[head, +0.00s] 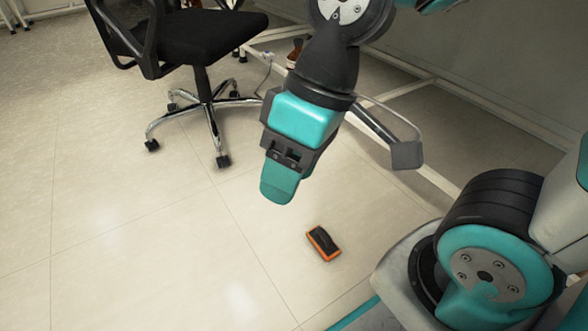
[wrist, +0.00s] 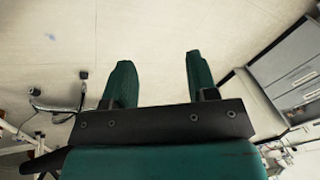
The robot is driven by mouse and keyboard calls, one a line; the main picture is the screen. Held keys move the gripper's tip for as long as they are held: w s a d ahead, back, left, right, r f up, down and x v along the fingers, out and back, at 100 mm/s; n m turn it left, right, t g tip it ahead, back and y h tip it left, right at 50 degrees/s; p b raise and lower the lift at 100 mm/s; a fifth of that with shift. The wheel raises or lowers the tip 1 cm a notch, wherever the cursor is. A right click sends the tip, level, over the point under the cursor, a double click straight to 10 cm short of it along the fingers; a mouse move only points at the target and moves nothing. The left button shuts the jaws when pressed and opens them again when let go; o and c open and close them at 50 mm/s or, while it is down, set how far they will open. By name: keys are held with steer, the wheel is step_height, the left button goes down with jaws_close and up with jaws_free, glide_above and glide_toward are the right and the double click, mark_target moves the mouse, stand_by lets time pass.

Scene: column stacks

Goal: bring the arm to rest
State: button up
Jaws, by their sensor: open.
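My gripper (head: 280,185) hangs above the tiled floor near the middle of the head view, pointing down. In the wrist view its two green fingers (wrist: 160,80) are apart, with nothing between them but pale floor. A small orange and black block-like object (head: 323,243) lies on the floor below and to the right of my gripper in the head view, apart from it. My arm reaches in from the top and right of the head view.
A black office chair (head: 200,40) with a chrome wheeled base stands at the upper left. A white frame (head: 440,75) runs along the wall at the upper right. Grey drawers (wrist: 295,75) show at right in the wrist view. The floor at left is clear.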

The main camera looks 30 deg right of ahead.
steer(key=shift+s+a+r, duration=0.15)
steer(key=shift+s+r, duration=0.15)
steer(key=shift+s, duration=0.35)
